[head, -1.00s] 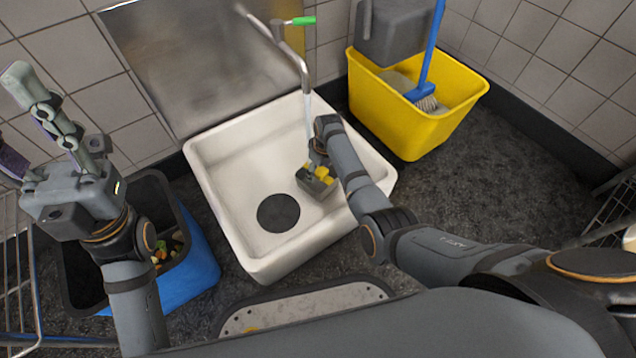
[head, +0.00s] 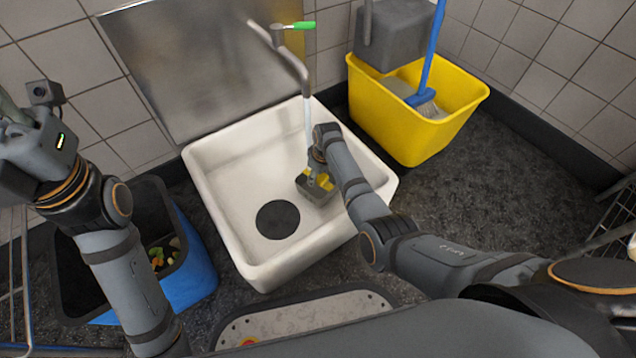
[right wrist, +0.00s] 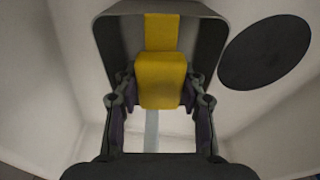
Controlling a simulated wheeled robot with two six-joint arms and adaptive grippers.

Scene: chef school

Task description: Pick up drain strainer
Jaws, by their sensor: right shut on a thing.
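The drain strainer (head: 321,193) is a grey box-like piece with yellow parts, low inside the white sink (head: 230,170), right of the round dark drain (head: 278,219). In the right wrist view the strainer (right wrist: 208,45) shows grey walls and a yellow grip in the middle. My right gripper (right wrist: 160,82) is shut on that yellow grip, one finger on each side. I cannot tell whether the strainer's underside touches the sink floor. My left gripper (head: 12,125) is at the left edge, above the blue bin, its fingers mostly cut off.
A tap (head: 290,62) with a green handle runs water beside my right wrist. A yellow mop bucket (head: 408,130) with a blue brush stands behind right. A blue bin (head: 190,268) with scraps is at the left.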

